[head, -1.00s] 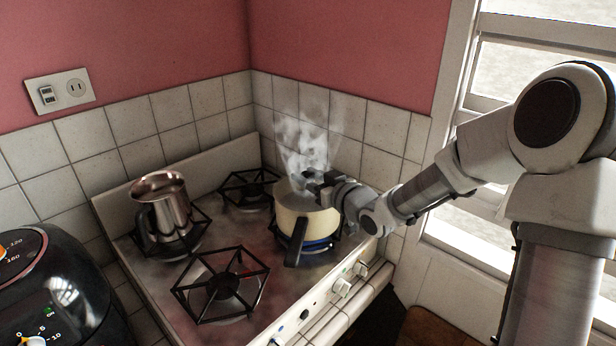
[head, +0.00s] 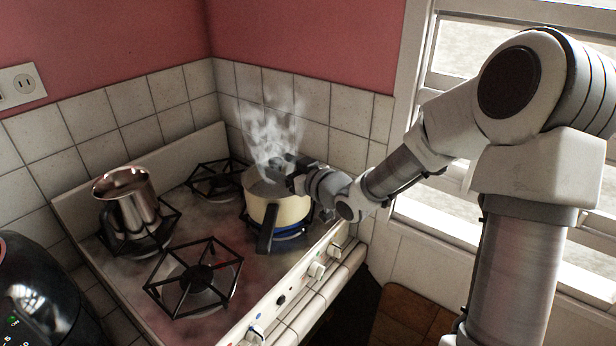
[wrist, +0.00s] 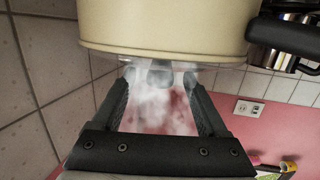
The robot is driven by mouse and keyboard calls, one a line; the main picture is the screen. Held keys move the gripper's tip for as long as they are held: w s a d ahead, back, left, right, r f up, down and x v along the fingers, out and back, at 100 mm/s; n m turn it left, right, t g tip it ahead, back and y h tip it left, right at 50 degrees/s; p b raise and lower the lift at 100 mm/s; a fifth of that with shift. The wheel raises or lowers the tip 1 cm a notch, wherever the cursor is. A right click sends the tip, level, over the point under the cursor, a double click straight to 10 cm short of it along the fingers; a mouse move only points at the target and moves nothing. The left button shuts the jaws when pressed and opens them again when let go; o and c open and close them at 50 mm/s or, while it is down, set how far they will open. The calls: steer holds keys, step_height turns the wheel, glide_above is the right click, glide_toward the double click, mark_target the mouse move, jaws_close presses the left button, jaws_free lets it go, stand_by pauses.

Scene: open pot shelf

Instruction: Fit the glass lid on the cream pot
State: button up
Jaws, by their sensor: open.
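In the wrist view, which is upside down, the cream pot (wrist: 165,25) fills the top. The glass lid (wrist: 205,66) shows as a thin clear strip along the pot's rim and appears to rest there; its full seating is hard to see. Its grey knob (wrist: 160,76) lies between my fingers. My gripper (wrist: 160,88) is open around the knob, with a finger to each side. In the head view my gripper (head: 287,178) is over the pot, and the lid is mostly hidden.
Steam (head: 268,135) rises over the pot, and a blue flame burns under it. A metal jug (head: 128,208) stands on the left burner. The front burner (head: 196,278) is empty. A black appliance (head: 35,290) stands at the lower left. Tiled walls close off the back.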

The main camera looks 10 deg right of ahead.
steer(key=v, duration=1.5)
steer(key=shift+s+d+p, duration=0.2)
steer(key=shift+s+p, duration=0.15)
